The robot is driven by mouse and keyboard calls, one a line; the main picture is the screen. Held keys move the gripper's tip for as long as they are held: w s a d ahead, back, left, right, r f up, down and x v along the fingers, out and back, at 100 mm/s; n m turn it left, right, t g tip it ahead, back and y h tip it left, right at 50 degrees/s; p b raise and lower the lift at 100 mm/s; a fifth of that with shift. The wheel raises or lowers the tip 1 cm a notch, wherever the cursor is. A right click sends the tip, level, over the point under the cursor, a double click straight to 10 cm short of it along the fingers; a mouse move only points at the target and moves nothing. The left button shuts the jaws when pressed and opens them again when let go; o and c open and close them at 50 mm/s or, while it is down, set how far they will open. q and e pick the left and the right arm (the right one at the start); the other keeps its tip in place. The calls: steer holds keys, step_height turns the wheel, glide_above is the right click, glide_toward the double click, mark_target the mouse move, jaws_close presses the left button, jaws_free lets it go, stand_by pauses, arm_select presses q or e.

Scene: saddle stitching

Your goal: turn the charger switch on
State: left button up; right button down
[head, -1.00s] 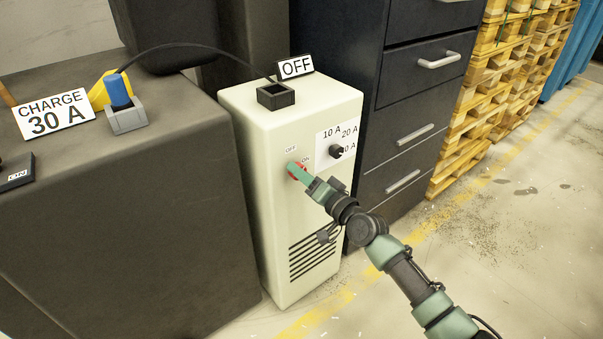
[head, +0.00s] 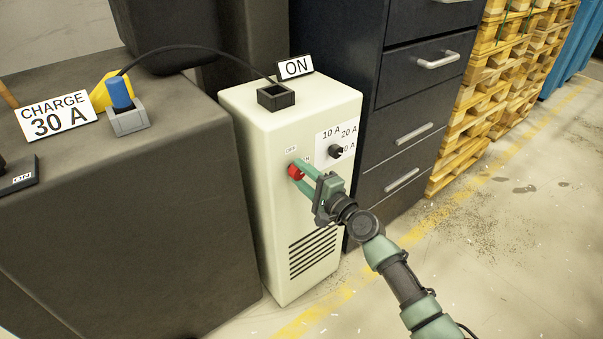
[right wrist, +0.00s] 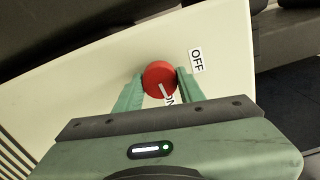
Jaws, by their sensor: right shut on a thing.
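The charger (head: 245,110) is a cream cabinet standing beside the dark bench. Its red round switch (head: 295,171) is on the front face; in the right wrist view the red knob (right wrist: 159,79) has a white mark pointing toward the partly hidden ON label. The OFF label (right wrist: 197,61) is clear of the mark. My right gripper (head: 302,168) has its green fingers on either side of the knob and is shut on it. My left gripper is not in view.
A black selector knob (head: 335,151) with ampere labels sits right of the switch. A blue plug (head: 120,92) stands in a grey holder beside a CHARGE 30 A card (head: 57,114). Dark drawers (head: 418,90) stand close right of the charger; the floor in front is open.

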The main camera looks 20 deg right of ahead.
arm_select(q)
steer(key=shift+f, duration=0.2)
arm_select(e)
steer(key=shift+f+m, duration=0.1)
steer(key=shift+m, duration=0.3)
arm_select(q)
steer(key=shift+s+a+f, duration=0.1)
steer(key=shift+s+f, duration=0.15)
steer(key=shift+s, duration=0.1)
arm_select(e)
steer(key=shift+m, duration=0.3)
steer(key=c, duration=0.9)
jaws_free()
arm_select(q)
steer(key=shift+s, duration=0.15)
arm_select(e)
steer(key=shift+s+d, duration=0.2)
steer(key=shift+s, duration=0.3)
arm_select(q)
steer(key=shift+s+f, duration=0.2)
arm_select(e)
steer(key=v, duration=0.6)
steer(key=shift+s+d, duration=0.1)
steer(key=shift+s, duration=0.25)
